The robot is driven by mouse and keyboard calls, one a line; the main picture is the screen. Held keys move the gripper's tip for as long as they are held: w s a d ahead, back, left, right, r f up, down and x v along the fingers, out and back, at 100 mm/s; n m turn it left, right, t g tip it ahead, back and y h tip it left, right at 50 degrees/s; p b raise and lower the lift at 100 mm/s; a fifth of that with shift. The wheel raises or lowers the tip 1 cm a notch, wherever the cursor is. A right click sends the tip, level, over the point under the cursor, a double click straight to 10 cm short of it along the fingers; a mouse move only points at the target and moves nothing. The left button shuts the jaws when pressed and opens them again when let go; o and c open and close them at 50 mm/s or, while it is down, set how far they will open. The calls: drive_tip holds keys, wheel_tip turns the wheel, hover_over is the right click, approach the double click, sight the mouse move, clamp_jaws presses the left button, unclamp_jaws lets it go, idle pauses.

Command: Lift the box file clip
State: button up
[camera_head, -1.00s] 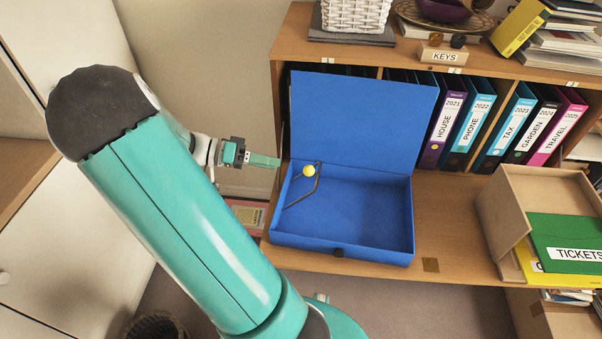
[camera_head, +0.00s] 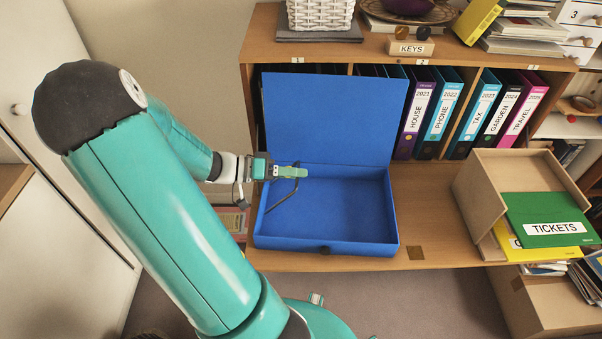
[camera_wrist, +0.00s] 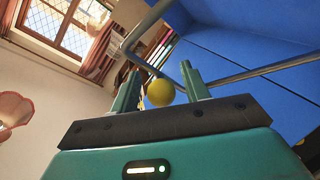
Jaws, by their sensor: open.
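The blue box file (camera_head: 330,210) stands open on the wooden desk, its lid (camera_head: 335,115) raised at the back. Its clip (camera_head: 283,203) is a dark bent wire at the left inside the box. In the wrist view the clip's wire (camera_wrist: 232,78) crosses beyond the fingers, and its yellow ball (camera_wrist: 160,92) sits between the two fingertips. My gripper (camera_head: 290,172) is open and reaches in over the box's left side. It also shows in the wrist view (camera_wrist: 158,85). The fingers hide the ball in the head view. Whether either finger touches the ball I cannot tell.
A row of labelled binders (camera_head: 470,110) stands behind and right of the box. A cardboard magazine holder (camera_head: 480,195) with a green TICKETS folder (camera_head: 550,222) lies to the right. Bare desk (camera_head: 430,215) lies between it and the box.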

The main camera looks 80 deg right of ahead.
drive_tip(key=shift+x, duration=1.25)
clamp_jaws()
drive_tip(key=shift+w+a+r+n+g+h, duration=0.1)
drive_tip(key=shift+w+r+n+g+h, duration=0.1)
drive_tip(key=shift+w+r+g, duration=0.35)
drive_tip(key=shift+w+a+r+n+g+h, duration=0.1)
drive_tip(key=shift+w+r+g+h, duration=0.15)
drive_tip(key=shift+w+g, duration=0.55)
drive_tip(key=shift+w+a+r+n+g+h, duration=0.15)
drive_tip(key=shift+w+r+g, duration=0.35)
drive_tip(key=shift+w, duration=0.3)
drive_tip(key=shift+w+r+g+h, duration=0.1)
drive_tip(key=shift+w+g+h, duration=0.05)
drive_tip(key=shift+w+g, duration=0.25)
drive_tip(key=shift+w+r+g+h, duration=0.15)
drive_tip(key=shift+w+g, duration=0.1)
drive_tip(key=shift+w, duration=0.2)
unclamp_jaws()
